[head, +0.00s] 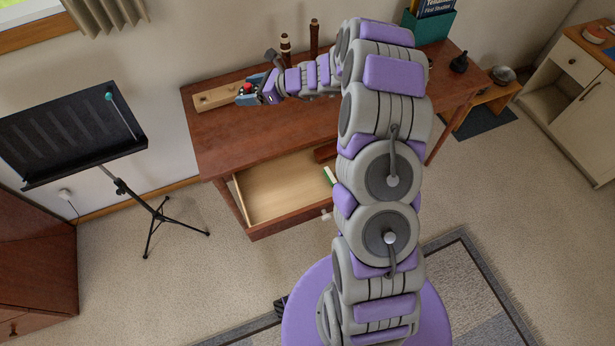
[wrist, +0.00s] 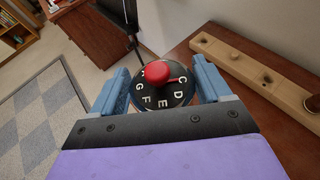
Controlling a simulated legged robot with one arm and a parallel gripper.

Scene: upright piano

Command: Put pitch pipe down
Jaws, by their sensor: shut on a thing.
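The pitch pipe (wrist: 158,85) is a round black disc with white note letters and a red knob on top. My gripper (wrist: 160,90) has its blue fingers on either side of it and is shut on it. In the head view my gripper (head: 246,92) is over the left part of the brown table (head: 225,138), and the pitch pipe's red knob (head: 248,86) shows between the fingers. A gap between the pitch pipe and the table top cannot be made out. The underside of the pitch pipe is hidden.
A pale wooden block with holes (head: 215,98) lies on the table beside my gripper; it also shows in the wrist view (wrist: 255,75). Dark upright pieces (head: 314,38) stand behind my arm. The drawer (head: 285,188) is open. A music stand (head: 70,135) is left.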

